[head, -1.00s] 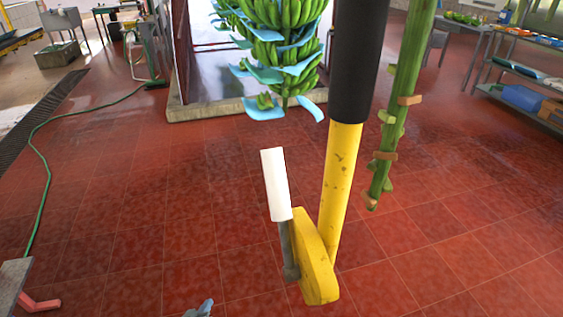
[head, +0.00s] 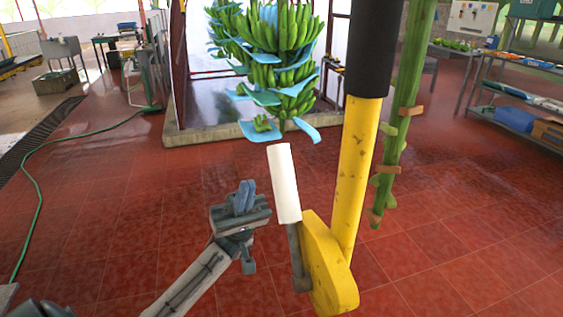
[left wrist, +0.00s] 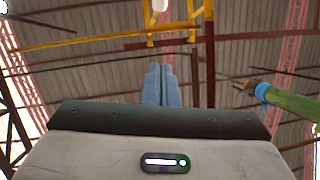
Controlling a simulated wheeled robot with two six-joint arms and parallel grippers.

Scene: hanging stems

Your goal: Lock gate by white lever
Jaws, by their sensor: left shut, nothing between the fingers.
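The white lever (head: 284,184) stands nearly upright, tilted a little left at its top, on a grey rod beside a yellow plate (head: 328,264). The plate joins the foot of a yellow post (head: 355,180) with a black upper sleeve. My left gripper (head: 244,194) is shut and empty, just left of the lever and apart from it, fingers pointing up. In the left wrist view its blue fingers (left wrist: 160,85) are together. A white end (left wrist: 160,5) at the top of that view may be the lever. My right gripper is not in view.
A bare green stem (head: 398,130) hangs right of the post. A banana bunch (head: 280,75) with blue sheets hangs behind. A shelf (head: 520,110) stands at the right. A green hose (head: 35,190) lies on the left floor. The red tiled floor around is mostly clear.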

